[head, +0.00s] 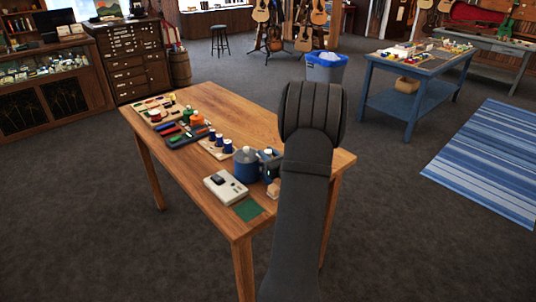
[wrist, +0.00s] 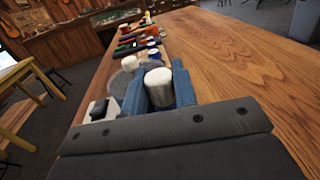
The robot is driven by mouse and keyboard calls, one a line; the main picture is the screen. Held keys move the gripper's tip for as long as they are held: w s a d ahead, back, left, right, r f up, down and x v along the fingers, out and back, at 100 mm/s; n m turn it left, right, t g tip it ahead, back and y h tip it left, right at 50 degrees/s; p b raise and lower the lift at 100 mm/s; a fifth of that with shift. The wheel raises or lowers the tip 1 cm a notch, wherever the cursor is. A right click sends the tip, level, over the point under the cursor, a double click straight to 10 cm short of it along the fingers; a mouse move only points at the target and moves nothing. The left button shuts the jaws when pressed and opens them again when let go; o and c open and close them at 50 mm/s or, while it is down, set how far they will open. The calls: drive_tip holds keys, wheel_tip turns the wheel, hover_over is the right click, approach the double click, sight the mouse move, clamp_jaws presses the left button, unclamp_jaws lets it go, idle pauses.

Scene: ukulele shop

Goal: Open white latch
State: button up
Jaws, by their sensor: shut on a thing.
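No white latch can be made out for certain. In the head view the gripper (head: 270,164) is at the near right part of the wooden table, partly hidden by my dark arm. A white box (head: 226,188) with dark parts lies flat nearer the table edge.
The wooden table (head: 190,199) also holds small blue bottles (head: 220,139), a dark tray (head: 186,137) with coloured items, a light tray (head: 151,113), and a green square (head: 248,210). The table's right side is bare.

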drive_tip(key=shift+m+t+h, duration=0.7)
drive_tip(key=shift+m+h, duration=0.35)
drive_tip(key=shift+h, duration=0.35)
drive_tip(key=shift+m+t+h, duration=0.7)
drive_tip(key=shift+m+h, duration=0.35)
drive_tip(key=shift+h, duration=0.65)
drive_tip(key=o, duration=1)
drive_tip(key=shift+c, duration=0.2)
drive_tip(key=shift+s, duration=0.1)
drive_tip(key=v, duration=1.7)
drive_tip(key=shift+s+f, duration=0.15)
